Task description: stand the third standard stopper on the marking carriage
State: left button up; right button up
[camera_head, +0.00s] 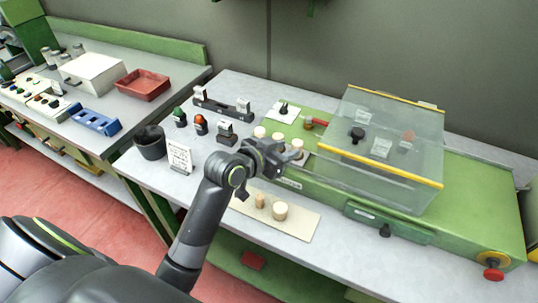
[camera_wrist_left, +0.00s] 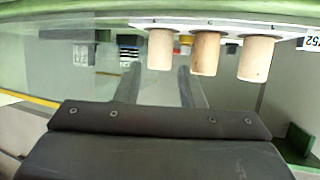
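Three cork stoppers stand in a row on the white plate of the marking carriage (camera_head: 301,160): a left one (camera_head: 260,132), a middle one (camera_head: 278,137) and a right one (camera_head: 296,143). The left wrist view shows them upside down (camera_wrist_left: 160,50), (camera_wrist_left: 205,54), (camera_wrist_left: 256,58). My left gripper (camera_head: 291,157) is at the right end of the row. In the wrist view its fingers (camera_wrist_left: 158,72) are apart, and one stopper's free end lines up with the gap between them. No contact shows.
A dark cup (camera_head: 150,146), a card (camera_head: 180,158) and small holders (camera_head: 227,138) stand to the left. A red knob (camera_head: 493,273) is at the far right.

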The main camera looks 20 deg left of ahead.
pick_arm(q)
jog(key=v, duration=0.6)
jog(key=shift+s, duration=0.2)
jog(key=shift+r, duration=0.1)
